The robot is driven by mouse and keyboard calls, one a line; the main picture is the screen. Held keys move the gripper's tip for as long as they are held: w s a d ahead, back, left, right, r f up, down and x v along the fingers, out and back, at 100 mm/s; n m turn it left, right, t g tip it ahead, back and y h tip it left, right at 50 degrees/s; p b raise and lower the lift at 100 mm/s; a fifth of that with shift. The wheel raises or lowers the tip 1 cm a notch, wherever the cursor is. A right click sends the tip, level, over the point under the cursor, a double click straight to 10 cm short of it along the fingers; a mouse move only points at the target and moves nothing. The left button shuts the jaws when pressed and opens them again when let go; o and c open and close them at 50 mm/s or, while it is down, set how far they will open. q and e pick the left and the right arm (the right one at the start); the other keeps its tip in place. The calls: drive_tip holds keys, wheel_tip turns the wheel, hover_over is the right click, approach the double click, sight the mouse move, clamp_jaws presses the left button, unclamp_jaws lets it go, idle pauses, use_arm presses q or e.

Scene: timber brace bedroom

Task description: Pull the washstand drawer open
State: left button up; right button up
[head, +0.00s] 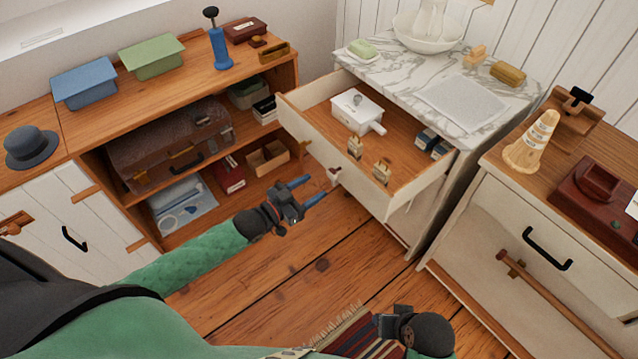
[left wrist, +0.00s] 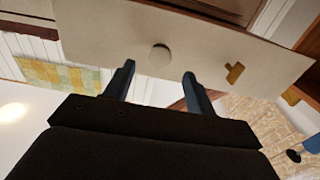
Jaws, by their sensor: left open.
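The washstand has a grey-veined marble top (head: 385,75). Its wooden drawer (head: 318,92) stands well out from the body, with the inside in view. The pale drawer front carries a round knob (head: 334,175), which also shows in the left wrist view (left wrist: 160,53). My left gripper (head: 318,186) is open and empty just in front of the knob. In the left wrist view its fingertips (left wrist: 159,70) point at the drawer front, with the knob past and between them, apart from both fingers. My right gripper (head: 385,326) is low in the head view; its fingers are unclear.
The drawer holds a white lidded box (head: 357,111), small bottles (head: 382,171) and dark blue boxes (head: 427,139). A low shelf unit (head: 215,85) stands left. A cabinet with a traffic-cone-like object (head: 532,142) stands right. Wooden floor (head: 320,250) is clear below the drawer.

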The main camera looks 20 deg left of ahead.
use_arm(q)
drive_tip(key=shift+v, duration=1.1)
use_arm(e)
drive_tip(key=shift+a+f, duration=0.15)
drive_tip(key=shift+f, duration=0.4)
drive_tip(key=shift+r, duration=0.2)
drive_tip(key=shift+w+r, duration=0.1)
drive_tip(key=shift+w, duration=0.05)
